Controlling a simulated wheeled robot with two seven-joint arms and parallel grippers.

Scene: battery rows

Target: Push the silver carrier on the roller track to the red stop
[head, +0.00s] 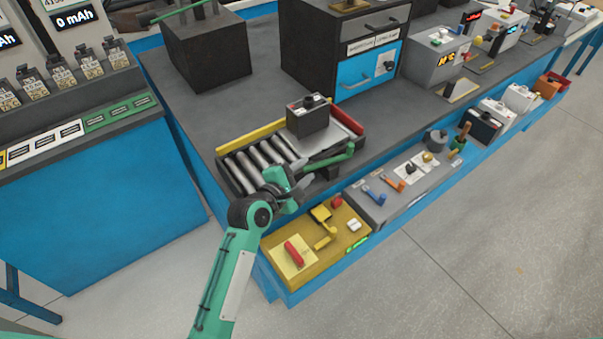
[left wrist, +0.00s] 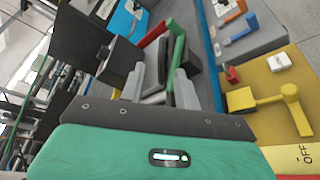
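The silver carrier (head: 322,139) sits at the right end of the roller track (head: 262,163) and bears a dark box with a light top (head: 308,116). The red stop (head: 347,120) stands beside the carrier's right end; I cannot tell whether they touch. A green handle (head: 338,159) runs along the carrier's near side. My left gripper (head: 300,180) is at the handle's left end. In the left wrist view its grey fingers (left wrist: 160,88) stand apart, with the green handle (left wrist: 177,55) in line between them; contact is unclear. My right gripper is out of view.
A yellow rail (head: 250,135) edges the track's far side. A yellow panel (head: 318,235) with a red handle and a grey panel (head: 395,185) with small levers lie in front. A dark cabinet (head: 310,50) stands behind. The bench left of the track is clear.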

